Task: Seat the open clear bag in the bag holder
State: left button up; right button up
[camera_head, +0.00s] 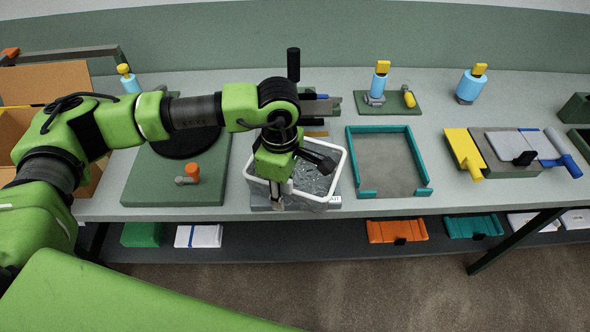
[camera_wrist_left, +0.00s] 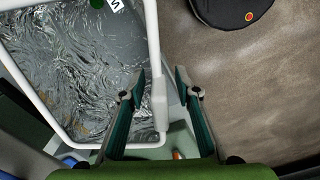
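The clear bag (camera_head: 313,180) is crinkled and hangs open inside a white rounded rectangular rim (camera_head: 335,150). It stands over a grey base (camera_head: 333,202), apparently the bag holder, at the table's front edge. The left wrist view also shows the bag (camera_wrist_left: 75,65). My left gripper (camera_head: 278,198) points down at the rim's front left. In the left wrist view, its two dark green fingers (camera_wrist_left: 160,85) stand apart on either side of a white block on the rim, with visible gaps. I cannot tell how the bag rests on the base. My right gripper is not in view.
A green board with a black disc (camera_head: 190,140) lies left of the bag. A teal-edged tray (camera_head: 424,165) lies to the right. A black-topped post (camera_head: 293,65) rises behind it. Blue cylinders with yellow tops (camera_head: 471,85) stand farther back. A shelf with orange and teal trays (camera_head: 397,231) runs below.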

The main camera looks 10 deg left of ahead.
pick_arm(q)
grip_shut()
jog(key=shift+r+b, duration=0.8)
jog(key=shift+b, duration=0.05)
jog(key=s+d+r+b, duration=0.4)
jog(key=s+r+b, duration=0.2)
jog(key=s+r, duration=0.65)
jog(key=w+a+f+m, duration=0.4)
jog(key=a+f+m, duration=0.5)
jog(key=m, duration=0.7)
notch_tip(320, 180, down, 3)
jog(key=shift+w+a+f+m, duration=0.1)
jog(key=shift+w+a+m, duration=0.1)
jog(key=shift+a+m, duration=0.15)
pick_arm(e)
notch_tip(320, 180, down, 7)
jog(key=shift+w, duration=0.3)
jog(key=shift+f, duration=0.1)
